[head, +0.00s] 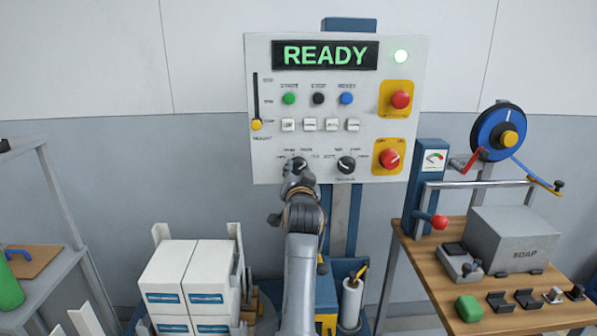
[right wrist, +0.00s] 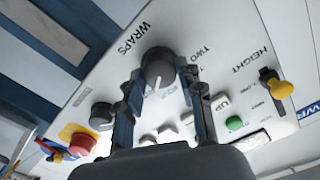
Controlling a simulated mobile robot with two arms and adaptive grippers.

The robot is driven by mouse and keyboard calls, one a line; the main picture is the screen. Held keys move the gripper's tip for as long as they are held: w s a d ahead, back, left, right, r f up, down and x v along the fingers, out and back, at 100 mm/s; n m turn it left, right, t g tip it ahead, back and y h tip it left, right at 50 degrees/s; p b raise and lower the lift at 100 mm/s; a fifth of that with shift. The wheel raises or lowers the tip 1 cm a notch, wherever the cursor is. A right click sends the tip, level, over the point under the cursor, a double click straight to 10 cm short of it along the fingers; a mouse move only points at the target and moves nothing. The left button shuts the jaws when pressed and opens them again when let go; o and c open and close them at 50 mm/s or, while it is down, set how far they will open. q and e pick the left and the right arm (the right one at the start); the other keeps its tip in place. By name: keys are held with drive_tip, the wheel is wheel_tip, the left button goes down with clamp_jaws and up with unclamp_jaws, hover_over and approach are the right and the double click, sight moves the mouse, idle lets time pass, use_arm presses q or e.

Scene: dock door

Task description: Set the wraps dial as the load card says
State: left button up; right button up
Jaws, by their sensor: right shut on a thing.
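The wraps dial (right wrist: 157,62) is a dark grey round knob on the white control panel (head: 262,175), under the printed word WRAPS in the right wrist view. One of its position labels reads TWO. My right gripper (right wrist: 161,80) has its fingers on either side of the knob and is shut on it. In the head view the dial (head: 299,163) is partly covered by my right gripper (head: 298,174). The exact position of its pointer is hard to tell. I cannot make out a load card. My left gripper is out of view.
A second black dial (head: 346,165) sits right of the wraps dial, near a red knob on yellow (head: 389,159). The display (head: 325,55) reads READY. White boxes (head: 190,280) are stacked below left. A wooden bench (head: 440,300) with a grey box stands at right.

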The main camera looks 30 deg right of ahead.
sight(298, 130)
drive_tip(key=shift+f+m, duration=0.1)
drive_tip(key=shift+m, duration=0.3)
drive_tip(key=o, duration=1.2)
wheel_tip(298, 130, up, 10)
drive_tip(key=shift+r, duration=0.1)
